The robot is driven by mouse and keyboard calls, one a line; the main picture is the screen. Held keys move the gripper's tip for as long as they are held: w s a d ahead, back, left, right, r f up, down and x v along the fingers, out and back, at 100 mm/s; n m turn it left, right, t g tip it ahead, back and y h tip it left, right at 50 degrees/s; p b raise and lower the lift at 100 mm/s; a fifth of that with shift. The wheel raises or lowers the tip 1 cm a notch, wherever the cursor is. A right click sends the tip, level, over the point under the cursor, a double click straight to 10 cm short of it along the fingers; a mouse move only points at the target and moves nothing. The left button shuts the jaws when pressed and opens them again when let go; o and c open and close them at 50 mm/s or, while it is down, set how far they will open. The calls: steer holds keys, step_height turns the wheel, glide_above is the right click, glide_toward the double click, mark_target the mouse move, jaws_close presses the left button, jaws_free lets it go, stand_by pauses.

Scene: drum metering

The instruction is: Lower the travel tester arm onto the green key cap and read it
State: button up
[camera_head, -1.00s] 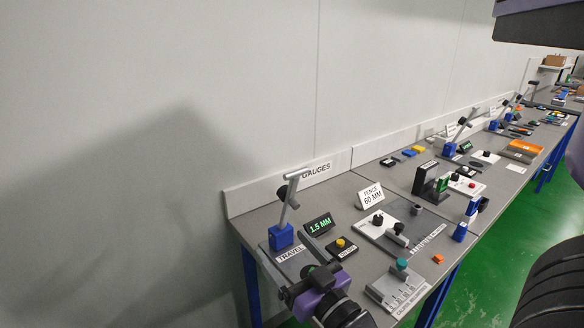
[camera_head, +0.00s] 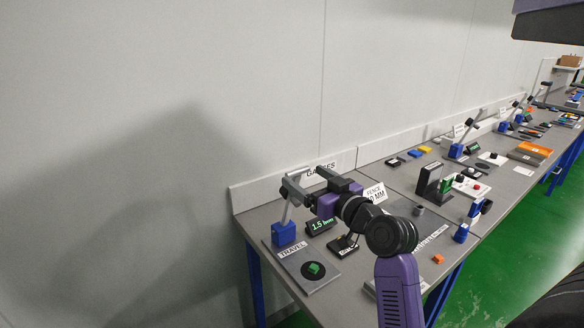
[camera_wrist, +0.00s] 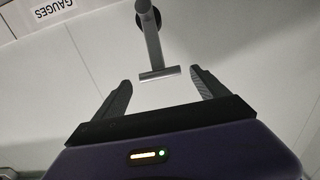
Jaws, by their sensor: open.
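The travel tester has a blue base (camera_head: 284,233) and a grey arm (camera_head: 286,213) tilted up, its upper end partly hidden by my gripper (camera_head: 307,181). The green key cap (camera_head: 314,267) sits on a dark round pad on the tester plate, below and clear of the arm. The readout (camera_head: 321,225) shows about 1.5 mm in green. My gripper is open at the raised arm's top. In the wrist view, the arm's grey crossbar (camera_wrist: 158,73) lies between my two fingers (camera_wrist: 160,80), with gaps on both sides.
A black unit with a yellow button (camera_head: 343,245) stands right of the plate, partly behind my arm. An orange block (camera_head: 438,259) lies near the front edge. The wall stands close behind.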

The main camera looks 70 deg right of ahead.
steer(key=p+x, duration=0.1)
steer(key=x, duration=0.6)
steer(key=shift+p, duration=0.3)
jaws_close()
